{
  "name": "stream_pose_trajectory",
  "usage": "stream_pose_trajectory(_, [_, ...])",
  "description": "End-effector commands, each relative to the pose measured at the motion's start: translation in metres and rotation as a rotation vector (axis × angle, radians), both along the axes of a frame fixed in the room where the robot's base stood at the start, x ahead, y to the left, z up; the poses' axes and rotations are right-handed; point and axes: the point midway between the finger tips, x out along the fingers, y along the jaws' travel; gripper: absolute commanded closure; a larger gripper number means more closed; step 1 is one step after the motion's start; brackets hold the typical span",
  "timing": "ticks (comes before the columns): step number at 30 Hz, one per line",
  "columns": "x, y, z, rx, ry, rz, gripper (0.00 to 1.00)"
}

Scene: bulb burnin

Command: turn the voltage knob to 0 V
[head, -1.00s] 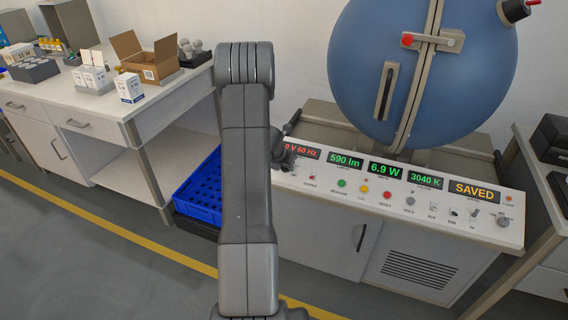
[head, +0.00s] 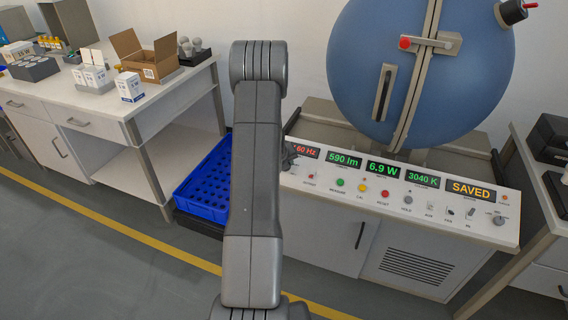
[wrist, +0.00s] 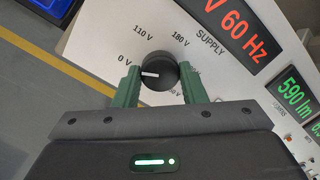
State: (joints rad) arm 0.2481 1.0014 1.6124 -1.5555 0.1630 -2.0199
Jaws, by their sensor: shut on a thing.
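The voltage knob (wrist: 159,76) is black and round with a white pointer mark, in the middle of the wrist view. Its mark points left, close to the printed 0 V label (wrist: 124,58). Labels for 110 V and 180 V lie above it, and the labels at its lower right are partly hidden. My gripper (wrist: 160,84) has its green fingers on either side of the knob and is shut on it. In the head view my arm hides the knob and most of the gripper.
A blue sphere (head: 430,70) stands behind.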

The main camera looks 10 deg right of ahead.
Motion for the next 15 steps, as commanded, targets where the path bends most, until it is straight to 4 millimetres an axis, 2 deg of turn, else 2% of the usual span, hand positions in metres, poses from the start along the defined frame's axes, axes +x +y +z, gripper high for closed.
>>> stream_pose_trajectory(15, [0.0003, -0.0002, 0.0003, -0.027, 0.017, 0.065, 0.85])
